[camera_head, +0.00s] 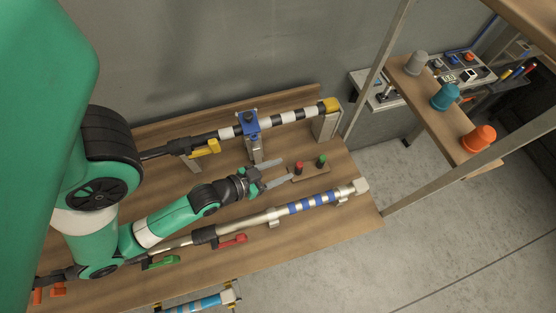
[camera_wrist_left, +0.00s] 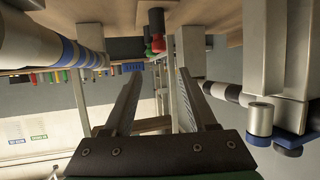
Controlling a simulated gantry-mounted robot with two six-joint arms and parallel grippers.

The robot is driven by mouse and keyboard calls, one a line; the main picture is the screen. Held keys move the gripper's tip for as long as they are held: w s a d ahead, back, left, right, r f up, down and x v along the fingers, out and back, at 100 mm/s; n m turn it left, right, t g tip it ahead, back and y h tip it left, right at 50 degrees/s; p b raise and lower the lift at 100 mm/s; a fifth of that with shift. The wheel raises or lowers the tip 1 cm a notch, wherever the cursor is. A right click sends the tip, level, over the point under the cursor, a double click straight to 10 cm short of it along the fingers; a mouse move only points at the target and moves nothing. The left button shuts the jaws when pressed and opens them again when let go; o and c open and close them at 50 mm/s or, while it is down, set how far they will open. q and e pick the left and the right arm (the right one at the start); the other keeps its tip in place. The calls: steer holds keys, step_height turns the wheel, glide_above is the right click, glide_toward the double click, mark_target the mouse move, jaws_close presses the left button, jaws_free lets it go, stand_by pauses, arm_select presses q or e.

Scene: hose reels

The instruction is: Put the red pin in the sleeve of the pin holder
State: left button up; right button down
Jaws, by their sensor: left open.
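In the head view the red pin (camera_head: 299,165) stands upright on a small wooden board (camera_head: 309,174), which appears to be the pin holder. A green pin (camera_head: 321,159) stands to its right. Each has a dark lower part; I cannot tell whether these are sleeves. My left gripper (camera_head: 279,175) is open and empty, just left of the board, fingers pointing towards the red pin. In the left wrist view, which looks upside down, the red pin (camera_wrist_left: 157,43) shows beyond and above the open fingers (camera_wrist_left: 160,76), with a dark part against the wood. My right gripper is not in view.
A black-and-white striped bar (camera_head: 285,117) with a blue clamp (camera_head: 246,122) runs behind the gripper. A blue-striped metal bar (camera_head: 309,203) runs in front of it. Both rest on supports on the wooden bench (camera_head: 330,228). A shelf with several coloured cups stands at right.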

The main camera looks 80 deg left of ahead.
arm_select(q)
steer(key=shift+s+d+r, duration=0.1)
steer(key=shift+s+r, duration=0.05)
steer(key=shift+s, duration=0.1)
steer(key=w+d+r+m+t+h, duration=0.1)
steer(key=w+r+t, duration=0.3)
steer(key=w+r, duration=0.75)
steer(key=w+d+r+m+t+h, duration=0.15)
steer(key=w+r+t, duration=0.25)
steer(key=w+r, duration=0.8)
steer(key=s+d+r+m+t+h, duration=0.1)
steer(key=s+d+r+t, duration=0.1)
steer(key=r, duration=1)
steer(key=s+d+r+m+t+h, duration=0.1)
steer(key=d+r, duration=0.4)
steer(key=r, duration=0.6)
steer(key=s+d+r+m+t+h, duration=0.1)
steer(key=s+d+r+t+h, duration=0.2)
steer(key=r, duration=0.9)
steer(key=shift+s+d+r+t, duration=0.35)
steer(key=shift+s+d+t, duration=0.05)
steer(key=shift+s+t, duration=0.2)
steer(key=shift+m+h, duration=0.25)
